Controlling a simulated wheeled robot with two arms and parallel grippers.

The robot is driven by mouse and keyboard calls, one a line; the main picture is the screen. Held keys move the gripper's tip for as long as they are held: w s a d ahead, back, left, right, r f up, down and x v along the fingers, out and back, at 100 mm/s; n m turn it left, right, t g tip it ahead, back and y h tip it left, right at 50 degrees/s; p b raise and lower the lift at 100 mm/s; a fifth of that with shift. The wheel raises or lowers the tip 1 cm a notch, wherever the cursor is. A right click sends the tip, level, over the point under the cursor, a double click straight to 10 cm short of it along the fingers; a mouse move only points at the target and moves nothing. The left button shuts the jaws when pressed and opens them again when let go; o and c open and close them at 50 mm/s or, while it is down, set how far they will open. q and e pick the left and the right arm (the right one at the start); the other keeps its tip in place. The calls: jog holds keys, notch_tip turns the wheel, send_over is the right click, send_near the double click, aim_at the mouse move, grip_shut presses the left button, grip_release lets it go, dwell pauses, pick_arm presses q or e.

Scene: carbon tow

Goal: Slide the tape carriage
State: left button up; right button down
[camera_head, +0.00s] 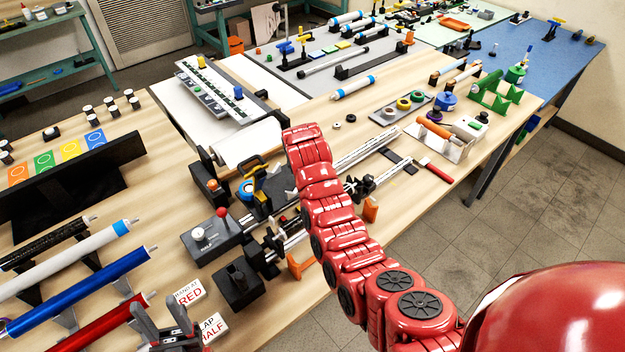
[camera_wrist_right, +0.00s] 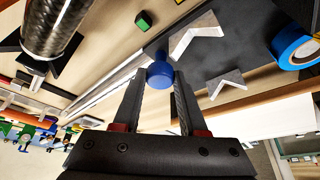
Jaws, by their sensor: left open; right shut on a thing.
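A blue tape roll (camera_wrist_right: 296,46) also shows at the right of the right wrist view. There, my right gripper (camera_wrist_right: 158,84) is shut on a round blue knob (camera_wrist_right: 160,72), held between its fingertips. What the knob joins onto is partly hidden. My red right arm covers part of the rails and hides its gripper in the head view. My left gripper (camera_head: 166,328) is open and empty at the lower left.
Metal rails (camera_head: 365,148) run diagonally across the wooden table. A grey block with a red-knobbed lever (camera_head: 222,213) stands at their near end. Coloured rollers (camera_head: 85,283) lie on a rack at left, near two sign blocks (camera_head: 189,291).

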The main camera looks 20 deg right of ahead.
jog(key=shift+c, duration=2.2)
grip_release()
jog(key=p+v, duration=1.1)
jog(key=v, duration=0.6)
jog(key=shift+r+p, duration=0.15)
jog(key=shift+p, duration=0.2)
jog(key=shift+d, duration=0.1)
